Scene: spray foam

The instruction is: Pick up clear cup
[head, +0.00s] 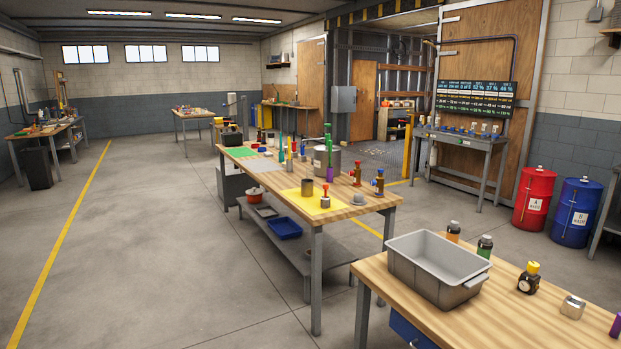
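I cannot make out a clear cup for certain in the head view. A long wooden workbench (264,178) in the middle holds several bottles, tools and containers. On it are a grey metal pot (327,160), a small brownish-grey cylinder (307,188) on a yellow mat (330,205), and green and grey mats. Several small pale items (484,129) stand on a grey bench by the dark display, too small to identify. Neither of my grippers is in view.
A nearer wooden table (385,275) at lower right carries a grey bin (437,268), small bottles and a metal block (572,307). Red (534,197) and blue (575,209) drums stand at the right wall. The concrete floor at left is open.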

